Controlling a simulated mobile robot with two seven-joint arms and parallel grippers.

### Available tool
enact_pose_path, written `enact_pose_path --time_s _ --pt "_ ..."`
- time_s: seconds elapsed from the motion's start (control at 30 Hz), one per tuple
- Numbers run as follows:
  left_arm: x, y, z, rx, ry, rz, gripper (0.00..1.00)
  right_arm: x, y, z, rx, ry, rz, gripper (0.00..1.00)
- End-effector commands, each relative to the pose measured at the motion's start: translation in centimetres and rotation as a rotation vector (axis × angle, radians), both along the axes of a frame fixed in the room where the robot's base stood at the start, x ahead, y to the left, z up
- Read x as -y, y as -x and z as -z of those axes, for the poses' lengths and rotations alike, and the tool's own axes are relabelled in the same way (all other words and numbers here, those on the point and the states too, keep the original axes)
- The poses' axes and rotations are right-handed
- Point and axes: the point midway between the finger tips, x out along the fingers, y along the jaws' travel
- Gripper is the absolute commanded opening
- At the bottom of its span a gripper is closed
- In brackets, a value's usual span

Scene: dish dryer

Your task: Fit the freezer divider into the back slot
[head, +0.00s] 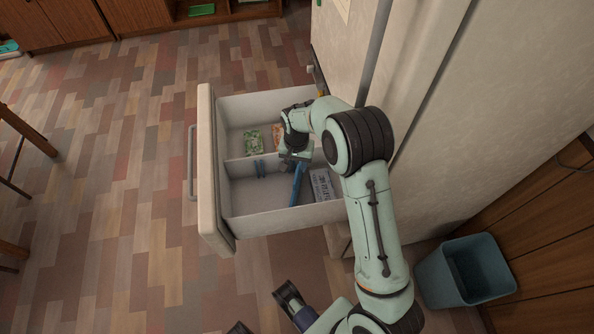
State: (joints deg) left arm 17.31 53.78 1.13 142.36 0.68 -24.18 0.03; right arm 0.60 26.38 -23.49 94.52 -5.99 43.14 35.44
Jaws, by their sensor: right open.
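The freezer drawer (206,160) is pulled out, with a white lengthwise partition (240,159) inside. A narrow blue piece (298,184), which looks like the divider seen nearly edge-on, stands in the lower compartment. Short blue pieces (261,169), which look like a slot holder, sit by the partition further left. My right gripper (297,160) is open at the upper end of the blue divider. The wrist and gripper hide that end, so I cannot tell whether it sits in a slot. My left gripper (264,310) is open and empty at the bottom edge.
A green packet (253,141) and an orange packet (277,135) lie in the upper compartment. A white printed packet (322,185) lies right of the divider. A blue-grey bin (438,276) stands at lower right. The floor left of the drawer is clear.

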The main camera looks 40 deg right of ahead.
Motion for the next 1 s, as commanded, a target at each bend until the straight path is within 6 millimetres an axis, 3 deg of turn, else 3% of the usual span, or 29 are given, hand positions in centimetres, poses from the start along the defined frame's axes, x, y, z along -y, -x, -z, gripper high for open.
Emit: enact_pose_path --time_s 0.1,0.3,1.0 --pt "0.0 0.1 -0.4 -0.005 0.001 0.001 0.43 0.0 -0.1 -2.3 0.003 0.000 0.000 0.40" --pt "0.0 0.3 -0.6 -0.009 0.001 0.002 0.43 0.0 0.0 -3.8 0.000 0.001 0.001 0.40" --pt "0.0 0.2 -0.6 -0.009 0.001 0.002 0.43 0.0 0.0 -3.8 -0.001 0.001 0.001 0.40"
